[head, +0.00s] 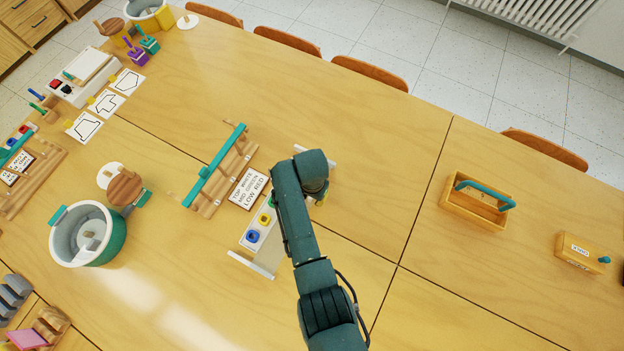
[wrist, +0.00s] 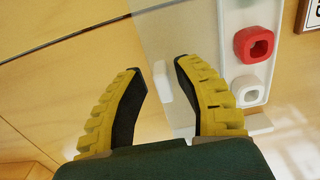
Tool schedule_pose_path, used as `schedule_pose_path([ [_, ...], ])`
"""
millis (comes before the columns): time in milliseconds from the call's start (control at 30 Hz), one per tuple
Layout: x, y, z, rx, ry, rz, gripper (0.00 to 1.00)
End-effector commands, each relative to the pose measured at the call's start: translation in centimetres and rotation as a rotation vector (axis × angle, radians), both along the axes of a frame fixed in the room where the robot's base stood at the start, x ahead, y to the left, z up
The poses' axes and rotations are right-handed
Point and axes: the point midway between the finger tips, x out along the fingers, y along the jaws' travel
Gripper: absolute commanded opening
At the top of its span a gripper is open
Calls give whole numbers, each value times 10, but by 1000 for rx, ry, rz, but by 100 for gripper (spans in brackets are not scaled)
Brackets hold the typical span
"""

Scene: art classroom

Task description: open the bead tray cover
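The bead tray (head: 243,243) is a white tray on the table, partly hidden by my arm. Blue, yellow and green beads show in it in the head view. The wrist view shows a red bead (wrist: 253,45) and a white bead (wrist: 247,91) in the tray (wrist: 232,18). A see-through panel, seemingly the cover (wrist: 180,25), lies along the tray's side, with a small white tab (wrist: 162,82). My gripper (wrist: 158,66) is open, its yellow-and-black fingers on either side of the tab. I cannot tell whether they touch it. My arm mostly hides the gripper in the head view.
A sign (head: 247,188) and a wooden rack with a teal bar (head: 215,167) stand left of the tray. A teal-and-white tub (head: 88,234) is farther left. A wooden box with a teal handle (head: 474,207) stands right. The table between tray and box is clear.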

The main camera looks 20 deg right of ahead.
Motion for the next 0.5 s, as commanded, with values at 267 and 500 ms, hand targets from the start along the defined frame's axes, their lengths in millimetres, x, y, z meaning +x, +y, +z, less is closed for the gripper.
schedule_pose_path([
  [267, 2, 0, 2, 0, -4, 0, 39],
  [500, 3, 0, 32, -1, -10, 0, 39],
])
